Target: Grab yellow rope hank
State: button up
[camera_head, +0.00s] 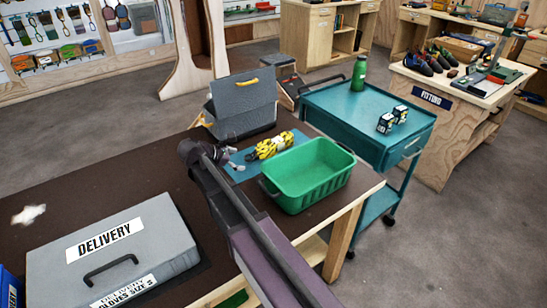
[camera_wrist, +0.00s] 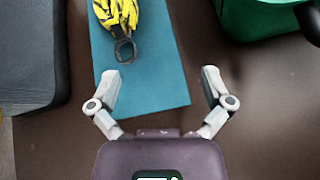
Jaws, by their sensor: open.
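The yellow rope hank (camera_head: 268,146), with black parts, lies on a teal mat (camera_head: 240,158) on the dark tabletop, left of the green tub. In the wrist view the hank (camera_wrist: 117,15) is at the top edge, partly cut off, with a dark ring hanging from its near end. My gripper (camera_wrist: 162,80) is open and empty, its two fingers spread over the near part of the mat, short of the ring. In the head view my gripper (camera_head: 232,160) is partly hidden by my arm, close to the hank's left end.
A green tub (camera_head: 312,196) stands right of the hank, and a grey open case (camera_head: 245,127) stands behind it. A grey delivery case (camera_head: 60,255) is at the front left. A teal cart (camera_head: 385,140) stands beyond the table.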

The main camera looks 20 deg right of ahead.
jog(key=w+a+n+b, duration=0.1)
jog(key=w+a+f+n+h+b, duration=0.1)
jog(key=w+a+n+t, duration=0.1)
jog(key=shift+w+a+f+b, duration=0.25)
jog(key=shift+w+f+b, duration=0.05)
jog(key=shift+b, duration=0.1)
jog(key=shift+w+a+r+n+t+h, duration=0.15)
jog(key=shift+w+a+n+t+h, duration=0.15)
jog(key=shift+a+n+h, duration=0.15)
jog(key=b, duration=0.4)
send_near(253, 154)
jog(key=x, duration=0.4)
jog(key=shift+d+f, duration=0.15)
jog(key=shift+f, duration=0.15)
jog(key=shift+w+d+f, duration=0.1)
jog(key=shift+w+d, duration=0.1)
jog(key=shift+d, duration=0.25)
jog(key=shift+d, duration=0.1)
jog(key=shift+b+x, duration=0.8)
jog(key=shift+x, duration=1.75)
